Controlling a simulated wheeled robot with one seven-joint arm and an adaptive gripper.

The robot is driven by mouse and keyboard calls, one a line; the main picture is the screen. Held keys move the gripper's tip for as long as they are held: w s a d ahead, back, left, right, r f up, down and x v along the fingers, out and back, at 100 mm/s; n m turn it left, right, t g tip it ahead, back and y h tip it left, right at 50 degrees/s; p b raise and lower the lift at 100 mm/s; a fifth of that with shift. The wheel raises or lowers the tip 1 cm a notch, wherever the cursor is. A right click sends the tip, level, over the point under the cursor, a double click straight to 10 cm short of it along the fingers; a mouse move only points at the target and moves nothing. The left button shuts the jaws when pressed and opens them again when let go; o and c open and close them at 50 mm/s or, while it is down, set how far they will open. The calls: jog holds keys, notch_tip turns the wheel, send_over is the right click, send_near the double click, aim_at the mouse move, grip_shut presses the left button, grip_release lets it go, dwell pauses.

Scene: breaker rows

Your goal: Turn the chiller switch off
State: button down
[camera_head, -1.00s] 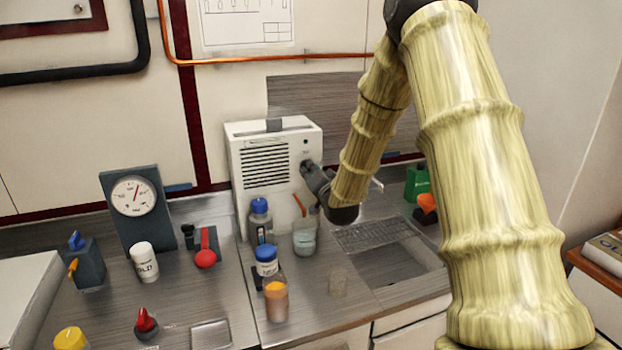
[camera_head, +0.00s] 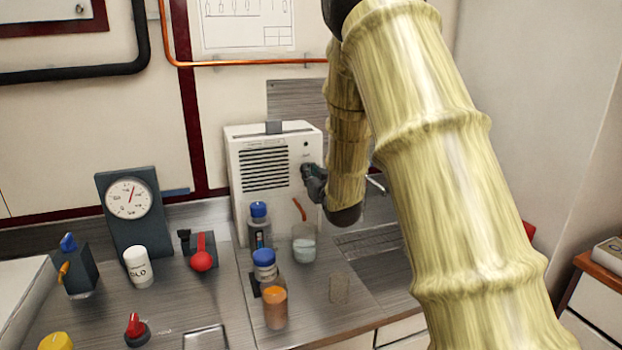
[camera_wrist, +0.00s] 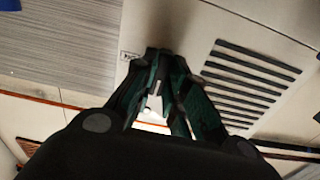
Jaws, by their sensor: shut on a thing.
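The chiller (camera_head: 265,205) is a white box with dark slots in its front, standing at the back of the steel bench. It also shows in the wrist view (camera_wrist: 215,30), with the slots (camera_wrist: 250,80) at the right. My gripper (camera_head: 308,172) is at the upper right of the chiller's front. In the wrist view, the dark green fingers of my gripper (camera_wrist: 160,62) are against the panel and shut on the chiller switch. The fingers hide most of the switch, so its angle cannot be told. A small label (camera_wrist: 128,55) lies just beside the fingers.
A blue-capped bottle (camera_head: 259,226), a beaker (camera_head: 304,244) with a red stirrer and an orange-topped jar (camera_head: 275,308) stand in front of the chiller. A dial gauge (camera_head: 129,198) and a red-handled valve (camera_head: 201,258) are to the left. A copper pipe (camera_head: 250,62) runs along the wall.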

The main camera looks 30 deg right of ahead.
jog(key=shift+s+f, duration=0.1)
jog(key=shift+f, duration=0.15)
dwell(0.3)
jog(key=c, duration=1.4)
grip_release()
jog(key=shift+c, duration=0.2)
jog(key=shift+r, duration=0.15)
jog(key=v, duration=1.2)
jog(key=shift+d, duration=0.1)
